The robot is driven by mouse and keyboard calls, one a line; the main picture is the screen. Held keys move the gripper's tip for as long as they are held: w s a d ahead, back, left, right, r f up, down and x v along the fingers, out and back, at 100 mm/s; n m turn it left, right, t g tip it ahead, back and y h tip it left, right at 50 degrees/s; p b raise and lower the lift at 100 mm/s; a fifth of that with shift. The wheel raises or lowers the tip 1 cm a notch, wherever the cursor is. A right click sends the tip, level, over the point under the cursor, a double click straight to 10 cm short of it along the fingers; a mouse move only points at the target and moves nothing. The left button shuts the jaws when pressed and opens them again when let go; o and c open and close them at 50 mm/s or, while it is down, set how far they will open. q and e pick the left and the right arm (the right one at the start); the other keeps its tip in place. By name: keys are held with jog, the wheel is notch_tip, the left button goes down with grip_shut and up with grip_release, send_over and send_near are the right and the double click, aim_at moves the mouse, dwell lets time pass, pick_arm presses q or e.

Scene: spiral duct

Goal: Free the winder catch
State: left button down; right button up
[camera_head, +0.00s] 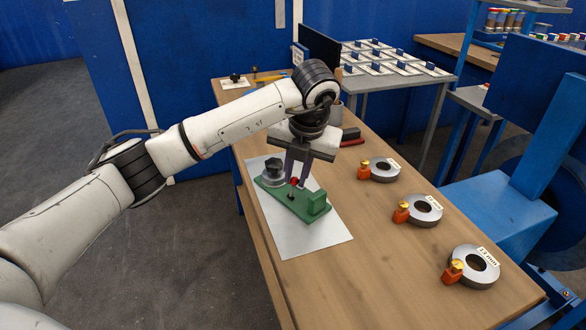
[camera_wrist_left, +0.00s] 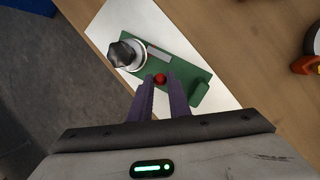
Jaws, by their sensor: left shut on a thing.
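A green winder base (camera_head: 316,215) lies on a white sheet on the bench. A grey drum with a black knob (camera_head: 273,170) stands at its far left end, and a green block (camera_head: 317,203) at its near right end. Between them is a red-tipped catch (camera_head: 294,181). My left gripper (camera_head: 296,180) points down over the base, its purple fingers shut on the red tip. In the left wrist view the red tip (camera_wrist_left: 160,79) shows between the fingertips (camera_wrist_left: 160,82), with the black knob (camera_wrist_left: 124,53) up and left. The catch's lower part is mostly hidden. My right gripper is not in view.
Three grey rings with orange clamps (camera_head: 425,210) lie along the right side of the wooden bench (camera_head: 375,270). A dark and red block (camera_head: 350,136) lies behind my gripper. The white sheet (camera_head: 320,237) is clear in front of the base.

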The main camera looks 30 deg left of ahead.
pick_arm(q)
jog(key=shift+w+d+g+p, duration=0.1)
jog(key=shift+w+g+p, duration=0.35)
jog(key=shift+g, duration=0.35)
jog(key=shift+f, duration=0.1)
jog(key=c, duration=1.7)
grip_release()
jog(key=shift+o, duration=0.2)
jog(key=v, duration=1)
jog(key=shift+d, duration=0.3)
jog(key=shift+s, duration=0.1)
